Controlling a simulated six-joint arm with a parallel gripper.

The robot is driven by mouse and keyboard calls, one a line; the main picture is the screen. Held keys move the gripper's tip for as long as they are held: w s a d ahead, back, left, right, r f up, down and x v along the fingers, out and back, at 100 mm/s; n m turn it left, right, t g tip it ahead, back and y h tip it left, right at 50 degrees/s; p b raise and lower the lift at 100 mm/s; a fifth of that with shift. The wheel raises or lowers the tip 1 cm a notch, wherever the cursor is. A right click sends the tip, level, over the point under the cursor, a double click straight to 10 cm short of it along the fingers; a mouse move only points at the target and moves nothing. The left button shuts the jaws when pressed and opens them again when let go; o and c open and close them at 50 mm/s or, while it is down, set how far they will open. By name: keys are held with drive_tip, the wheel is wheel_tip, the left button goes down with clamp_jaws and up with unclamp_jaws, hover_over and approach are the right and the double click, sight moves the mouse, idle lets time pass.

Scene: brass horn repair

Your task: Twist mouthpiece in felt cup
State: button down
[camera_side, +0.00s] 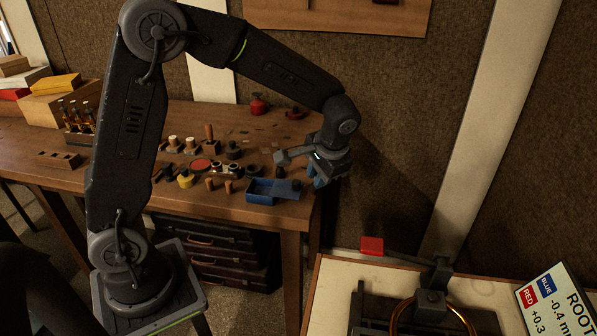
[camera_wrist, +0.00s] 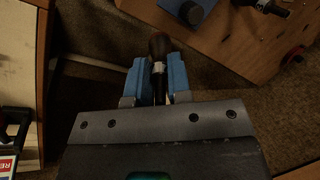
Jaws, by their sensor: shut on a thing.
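My gripper (camera_side: 322,178) is beyond the right end of the wooden bench, with its blue fingers pointing down. In the wrist view my gripper (camera_wrist: 157,72) is shut on a dark slim piece (camera_wrist: 158,48) with a pale band and a rounded brownish end. I cannot tell whether this piece is the mouthpiece. Its lower part is hidden by the fingers and the gripper body. The piece appears clear of the bench, with the dark floor behind it. I cannot pick out a felt cup for certain among the small dark parts on the bench.
A blue tray (camera_side: 262,196) sits at the bench's front right corner; blue also shows at the wrist view's top (camera_wrist: 190,11). Several small parts crowd the bench (camera_side: 140,118). A second table (camera_side: 330,285) at right carries a red block (camera_side: 371,245) and a brass ring (camera_side: 463,317).

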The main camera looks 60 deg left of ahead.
drive_tip(key=shift+h, duration=0.3)
drive_tip(key=r, duration=0.8)
drive_tip(key=shift+a+r, duration=0.3)
drive_tip(key=shift+a, duration=0.05)
drive_tip(key=s+a+n+h, duration=0.1)
drive_tip(key=s+a+n, duration=0.1)
drive_tip(key=a+n, duration=0.35)
drive_tip(key=s+a+n+h, duration=0.1)
drive_tip(key=s+a+n, duration=0.1)
drive_tip(key=a, duration=0.7)
drive_tip(key=s+a+n+h, duration=0.1)
drive_tip(key=s+a+n, duration=0.1)
drive_tip(key=a+n, duration=0.35)
drive_tip(key=shift+m, duration=0.8)
drive_tip(key=f, duration=0.1)
drive_tip(key=a+f, duration=0.1)
drive_tip(key=f, duration=0.3)
drive_tip(key=shift+w+a+f, duration=0.1)
drive_tip(key=shift+a, duration=0.15)
drive_tip(key=shift+f, duration=3.55)
drive_tip(key=shift+f, duration=0.15)
